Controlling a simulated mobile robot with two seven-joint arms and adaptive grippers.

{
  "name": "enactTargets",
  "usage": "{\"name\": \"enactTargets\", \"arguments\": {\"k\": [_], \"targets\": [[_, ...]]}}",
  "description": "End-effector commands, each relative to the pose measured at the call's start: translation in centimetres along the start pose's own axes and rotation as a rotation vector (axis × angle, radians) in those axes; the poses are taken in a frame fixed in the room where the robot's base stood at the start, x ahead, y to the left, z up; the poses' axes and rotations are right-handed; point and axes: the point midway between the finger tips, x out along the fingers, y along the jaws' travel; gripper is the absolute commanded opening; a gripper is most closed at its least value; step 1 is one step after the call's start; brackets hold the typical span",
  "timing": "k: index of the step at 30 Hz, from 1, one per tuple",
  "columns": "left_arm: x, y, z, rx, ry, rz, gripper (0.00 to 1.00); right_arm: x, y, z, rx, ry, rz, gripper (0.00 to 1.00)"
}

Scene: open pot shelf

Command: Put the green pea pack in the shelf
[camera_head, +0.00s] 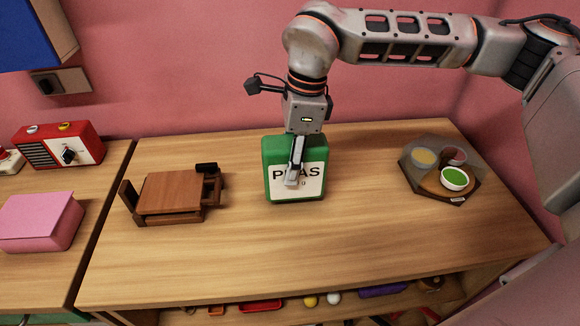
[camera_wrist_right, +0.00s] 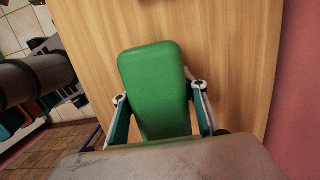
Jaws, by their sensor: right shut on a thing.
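The green pea pack (camera_head: 281,160), a box with a white "PEAS" label, stands upright at the middle of the wooden counter top. My right gripper (camera_head: 294,172) comes down on it from above, with one finger across the label. In the right wrist view, the pack's green top (camera_wrist_right: 152,75) sits between the two fingers (camera_wrist_right: 160,118), which are shut on it. I cannot tell whether the pack's base touches the counter. An open shelf (camera_head: 230,309) runs under the counter top, mostly hidden by the front edge. My left gripper is out of view.
A brown wooden chair-like object (camera_head: 172,197) lies left of the pack. A dark tray (camera_head: 417,181) with small bowls stands at the right. A pink box (camera_head: 40,221) and red radio (camera_head: 60,146) are on the left counter. The counter's front is clear.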

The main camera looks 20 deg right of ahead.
Motion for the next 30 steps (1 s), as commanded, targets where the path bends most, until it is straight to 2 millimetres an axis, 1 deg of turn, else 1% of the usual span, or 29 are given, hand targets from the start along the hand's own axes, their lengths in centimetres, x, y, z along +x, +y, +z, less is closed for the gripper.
{"name": "enactTargets", "arguments": {"k": [1, 4, 11, 15, 16, 18, 27, 30], "targets": [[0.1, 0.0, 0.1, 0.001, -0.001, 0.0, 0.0, 0.9, 0.0, -0.1, -0.001, 0.0, 0.002, 0.08], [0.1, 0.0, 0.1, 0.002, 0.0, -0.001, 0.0, 1.8, 0.0, -0.2, -0.001, -0.001, 0.001, 0.08], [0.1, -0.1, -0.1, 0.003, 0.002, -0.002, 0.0, 1.7, 0.0, -0.2, -0.001, -0.002, -0.001, 0.08], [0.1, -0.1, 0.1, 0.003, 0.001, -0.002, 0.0, 2.1, 0.0, -0.3, -0.001, -0.001, 0.0, 0.08], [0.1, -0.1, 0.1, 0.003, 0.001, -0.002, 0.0, 2.2, 0.0, -0.3, 0.0, 0.0, 0.001, 0.45], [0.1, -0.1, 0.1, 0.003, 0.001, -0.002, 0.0, 2.1, 0.0, -0.3, 0.0, -0.001, 0.0, 0.59], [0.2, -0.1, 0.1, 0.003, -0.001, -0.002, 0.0, 2.1, 0.0, -0.3, 0.0, -0.001, 0.0, 0.59], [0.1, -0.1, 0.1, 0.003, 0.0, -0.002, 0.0, 1.7, 0.0, -0.2, -0.001, -0.001, -0.001, 0.59]]}}
